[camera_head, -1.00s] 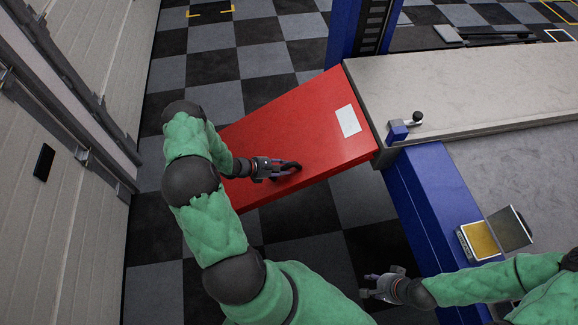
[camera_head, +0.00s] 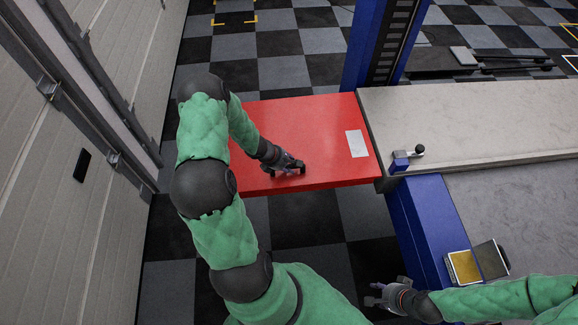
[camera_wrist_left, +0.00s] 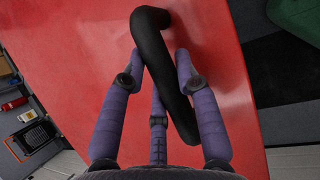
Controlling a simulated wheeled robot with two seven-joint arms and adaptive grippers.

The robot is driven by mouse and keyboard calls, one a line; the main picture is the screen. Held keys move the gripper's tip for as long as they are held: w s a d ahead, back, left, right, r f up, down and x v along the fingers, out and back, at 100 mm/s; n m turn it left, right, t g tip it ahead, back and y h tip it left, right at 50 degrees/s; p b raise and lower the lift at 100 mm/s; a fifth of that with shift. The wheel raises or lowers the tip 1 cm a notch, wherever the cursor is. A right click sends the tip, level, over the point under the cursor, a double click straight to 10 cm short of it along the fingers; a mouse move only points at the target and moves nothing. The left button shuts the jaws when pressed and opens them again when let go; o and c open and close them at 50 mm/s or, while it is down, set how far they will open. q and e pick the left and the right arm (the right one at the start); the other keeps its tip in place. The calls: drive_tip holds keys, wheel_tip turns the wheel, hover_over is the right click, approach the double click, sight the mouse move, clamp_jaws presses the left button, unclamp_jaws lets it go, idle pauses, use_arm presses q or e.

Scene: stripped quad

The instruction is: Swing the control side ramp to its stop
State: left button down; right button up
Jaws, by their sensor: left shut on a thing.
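The red ramp (camera_head: 312,130), a flat panel with a white label (camera_head: 357,143), is hinged to the end of the grey runway (camera_head: 455,110) and lies nearly in line with it. My left gripper (camera_head: 290,168) is shut on the ramp's black handle (camera_wrist_left: 165,70) near the ramp's front edge. In the left wrist view its purple fingers lie on both sides of the handle bar, over the ramp's red face (camera_wrist_left: 80,60). My right gripper (camera_head: 372,294) is empty, its fingers apart, left of the blue beam. My left arm hides the ramp's far left end.
A blue post (camera_head: 372,45) rises behind the hinge corner. A blue lever block (camera_head: 402,160) with a black knob sits on the runway edge. A blue beam (camera_head: 425,215) carries a yellow pad (camera_head: 464,267). A panelled wall (camera_head: 60,200) stands left; checkered floor is clear between.

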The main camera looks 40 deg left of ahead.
use_arm(q)
drive_tip(key=shift+w+r+p, duration=0.1)
drive_tip(key=shift+r+p, duration=0.25)
drive_tip(key=shift+r, duration=0.4)
drive_tip(key=shift+w+r, duration=0.2)
drive_tip(key=shift+w, duration=0.05)
drive_tip(key=c, duration=1.1)
unclamp_jaws()
drive_tip(key=shift+a, duration=0.1)
drive_tip(key=shift+o, duration=1)
drive_tip(key=shift+r, duration=0.1)
drive_tip(key=shift+s+d, duration=0.2)
drive_tip(key=shift+d, duration=0.05)
drive_tip(key=shift+a, duration=0.1)
